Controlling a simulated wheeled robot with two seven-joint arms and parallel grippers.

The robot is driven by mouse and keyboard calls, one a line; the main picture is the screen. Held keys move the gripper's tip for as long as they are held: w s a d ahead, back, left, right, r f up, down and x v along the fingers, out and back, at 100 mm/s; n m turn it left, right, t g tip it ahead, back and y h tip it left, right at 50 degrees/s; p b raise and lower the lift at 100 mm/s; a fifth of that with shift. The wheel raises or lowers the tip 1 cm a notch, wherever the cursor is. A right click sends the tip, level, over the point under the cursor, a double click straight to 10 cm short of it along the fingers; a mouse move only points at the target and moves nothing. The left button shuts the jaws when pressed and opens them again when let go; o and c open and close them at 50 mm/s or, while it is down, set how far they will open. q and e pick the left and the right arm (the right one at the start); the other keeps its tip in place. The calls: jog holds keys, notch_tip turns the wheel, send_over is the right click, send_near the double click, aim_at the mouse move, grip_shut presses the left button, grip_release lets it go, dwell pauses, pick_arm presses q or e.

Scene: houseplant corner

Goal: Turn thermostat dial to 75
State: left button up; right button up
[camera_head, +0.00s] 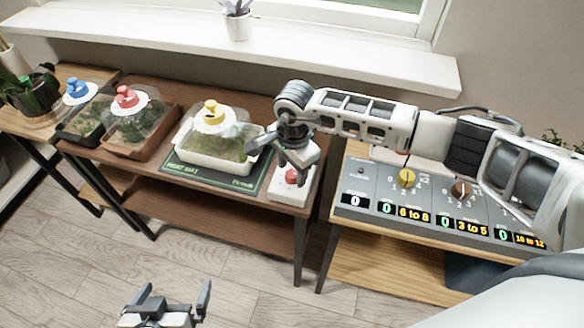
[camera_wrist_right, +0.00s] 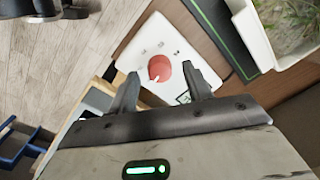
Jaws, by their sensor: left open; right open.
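The thermostat dial (camera_head: 291,175) is a round red knob on a white panel (camera_head: 285,193) at the right end of the brown table. In the right wrist view the red dial (camera_wrist_right: 159,68) has a pale pointer mark, and the small markings around it are too blurred to read. My right gripper (camera_head: 283,158) is open just above the dial, its fingers pointing down. In the right wrist view the right gripper's fingertips (camera_wrist_right: 163,80) stand apart on either side of the dial's near edge; contact cannot be told. My left gripper (camera_head: 174,298) is open and empty, low over the floor.
A tray with a yellow-knobbed clear dome (camera_head: 211,118) sits on a dark green mat (camera_head: 182,172) left of the panel. Red-knobbed (camera_head: 125,97) and blue-knobbed (camera_head: 77,90) domes stand further left. A grey control console (camera_head: 376,185) with several dials and displays stands right, beneath my right arm.

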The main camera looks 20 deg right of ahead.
jog(key=shift+f, duration=0.55)
jog(key=c, duration=1)
